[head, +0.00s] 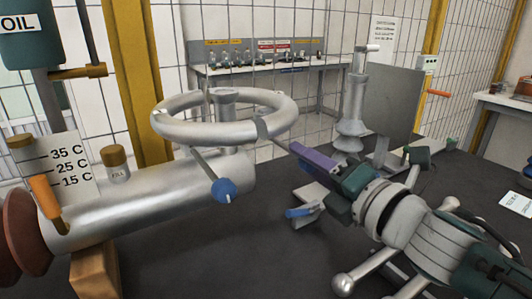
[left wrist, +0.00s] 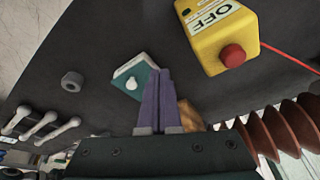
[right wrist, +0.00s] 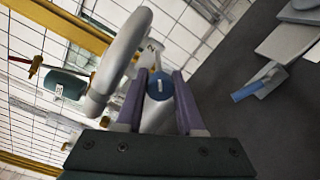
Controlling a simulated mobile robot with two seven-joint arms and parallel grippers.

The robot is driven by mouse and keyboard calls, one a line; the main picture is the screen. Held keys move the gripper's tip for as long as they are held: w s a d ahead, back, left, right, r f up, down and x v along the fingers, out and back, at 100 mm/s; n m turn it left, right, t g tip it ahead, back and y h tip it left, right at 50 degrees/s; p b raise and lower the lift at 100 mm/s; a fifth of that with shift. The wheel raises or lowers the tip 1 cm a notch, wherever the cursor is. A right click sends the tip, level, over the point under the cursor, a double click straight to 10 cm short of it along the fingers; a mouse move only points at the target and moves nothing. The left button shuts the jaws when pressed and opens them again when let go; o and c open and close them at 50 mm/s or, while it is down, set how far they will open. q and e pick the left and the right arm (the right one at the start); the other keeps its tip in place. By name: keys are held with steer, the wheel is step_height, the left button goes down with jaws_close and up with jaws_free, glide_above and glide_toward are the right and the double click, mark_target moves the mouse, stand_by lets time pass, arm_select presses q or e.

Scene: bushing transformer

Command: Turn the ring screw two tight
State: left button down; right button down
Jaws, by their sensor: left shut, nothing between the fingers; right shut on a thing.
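A large silver ring (head: 228,115) is mounted on the metal cylinder and also shows at the left wall of the right wrist view (right wrist: 122,58). One screw with a blue knob (head: 224,191) stands out from below the ring toward me. My right gripper (head: 297,150) comes in at the ring's right side, by a grey rod (head: 272,135). In the right wrist view my right gripper (right wrist: 156,95) is shut on a blue knob (right wrist: 160,86) with a pale mark I cannot read surely. My left gripper (left wrist: 160,78) is shut and empty, above the table.
A blue-handled part (head: 301,212) lies below my right gripper. A yellow OFF box with red button (left wrist: 222,35) and a teal box (left wrist: 134,78) are near my left gripper.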

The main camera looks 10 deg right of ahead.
steer(key=m+p, duration=0.1)
steer(key=m, duration=1)
steer(key=shift+m+y, duration=0.3)
steer(key=m, duration=0.5)
steer(key=shift+p, duration=0.3)
steer(key=m, duration=0.4)
steer(key=shift+m, duration=0.7)
steer(key=c, duration=0.5)
jaws_free()
